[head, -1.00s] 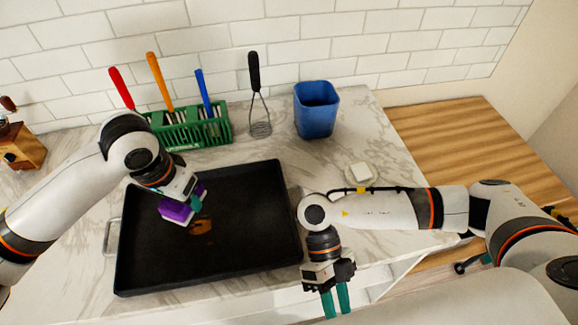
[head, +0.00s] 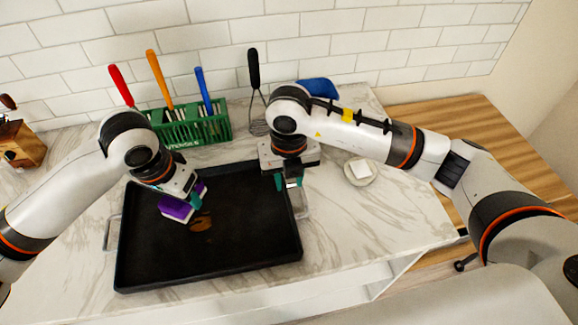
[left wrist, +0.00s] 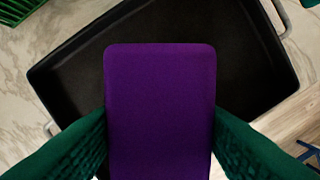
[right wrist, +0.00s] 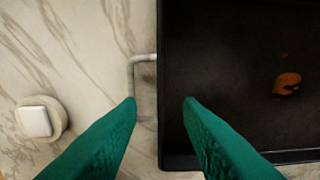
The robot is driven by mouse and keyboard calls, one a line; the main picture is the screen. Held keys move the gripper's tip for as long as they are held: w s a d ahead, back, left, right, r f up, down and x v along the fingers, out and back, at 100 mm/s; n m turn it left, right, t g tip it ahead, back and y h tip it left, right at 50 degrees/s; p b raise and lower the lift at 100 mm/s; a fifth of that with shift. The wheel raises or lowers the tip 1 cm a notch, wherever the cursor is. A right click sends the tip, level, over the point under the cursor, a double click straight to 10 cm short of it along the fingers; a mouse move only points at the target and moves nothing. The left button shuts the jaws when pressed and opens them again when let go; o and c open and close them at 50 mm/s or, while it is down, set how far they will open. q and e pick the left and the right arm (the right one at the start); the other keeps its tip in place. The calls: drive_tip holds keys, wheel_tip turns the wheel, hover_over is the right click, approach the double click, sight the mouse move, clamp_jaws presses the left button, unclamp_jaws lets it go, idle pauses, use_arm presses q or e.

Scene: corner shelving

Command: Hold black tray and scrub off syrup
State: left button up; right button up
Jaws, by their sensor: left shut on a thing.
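The black tray (head: 245,240) lies on the marble counter, with metal handles on its left and right sides. An orange-brown syrup patch (head: 202,224) is on its floor; it also shows in the right wrist view (right wrist: 287,82). My left gripper (head: 193,197) is shut on a purple sponge (head: 175,208), held over the tray just left of the syrup; whether it touches the tray is unclear. The sponge fills the middle of the left wrist view (left wrist: 160,110). My right gripper (right wrist: 160,103) is open above the tray's right rim, its fingers either side of the rim and right handle (right wrist: 143,85).
A green utensil rack (head: 190,127) with several coloured handles stands behind the tray. A whisk or masher (head: 254,75) and a blue bin (head: 318,89), partly hidden by my right arm, are near the wall. A white block on a round dish (head: 361,171) sits right of the tray.

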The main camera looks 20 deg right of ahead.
sight(289, 201)
wheel_tip(289, 201, down, 8)
drive_tip(key=shift+r, duration=0.1)
idle(0.4)
clamp_jaws()
idle(1.4)
drive_tip(key=shift+c, duration=0.8)
unclamp_jaws()
drive_tip(key=shift+c, duration=0.4)
clamp_jaws()
